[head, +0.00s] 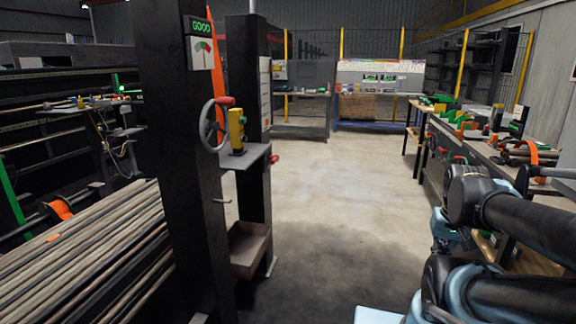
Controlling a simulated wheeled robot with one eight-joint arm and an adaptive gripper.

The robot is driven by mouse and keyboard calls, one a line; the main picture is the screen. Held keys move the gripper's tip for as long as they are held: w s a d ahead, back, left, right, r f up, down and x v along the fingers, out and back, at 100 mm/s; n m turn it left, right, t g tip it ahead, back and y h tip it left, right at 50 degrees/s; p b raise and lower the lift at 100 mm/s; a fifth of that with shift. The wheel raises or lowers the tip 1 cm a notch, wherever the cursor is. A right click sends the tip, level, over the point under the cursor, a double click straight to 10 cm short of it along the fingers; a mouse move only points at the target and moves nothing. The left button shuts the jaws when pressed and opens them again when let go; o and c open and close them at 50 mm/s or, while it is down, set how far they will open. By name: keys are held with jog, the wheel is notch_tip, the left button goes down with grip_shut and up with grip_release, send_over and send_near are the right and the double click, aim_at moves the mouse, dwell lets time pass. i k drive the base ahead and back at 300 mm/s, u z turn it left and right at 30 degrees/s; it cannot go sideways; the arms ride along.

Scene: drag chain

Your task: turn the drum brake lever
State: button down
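A black post (180,150) stands at the left of the middle. It carries a spoked handwheel (203,127) with a red knob (226,101). A yellow control box (237,131) stands on a grey shelf (246,158) beside the wheel. A small red-ended handle (273,160) shows at the shelf's right edge, and a short grey bar (222,200) sticks out of the post lower down. I cannot tell which of these is the drum brake lever. My arm's dark and light-blue links fill the lower right, apart from the post. My gripper does not show.
Long bars lie stacked in a rack (90,250) at the lower left. A brown bin (250,248) sits low between the posts. A workbench (480,150) with tools runs along the right. The concrete floor (330,180) in the middle is clear.

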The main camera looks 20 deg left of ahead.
aim_at(275, 158)
jog(key=u, duration=0.35)
jog(key=i, duration=0.9)
jog(key=u, duration=0.45)
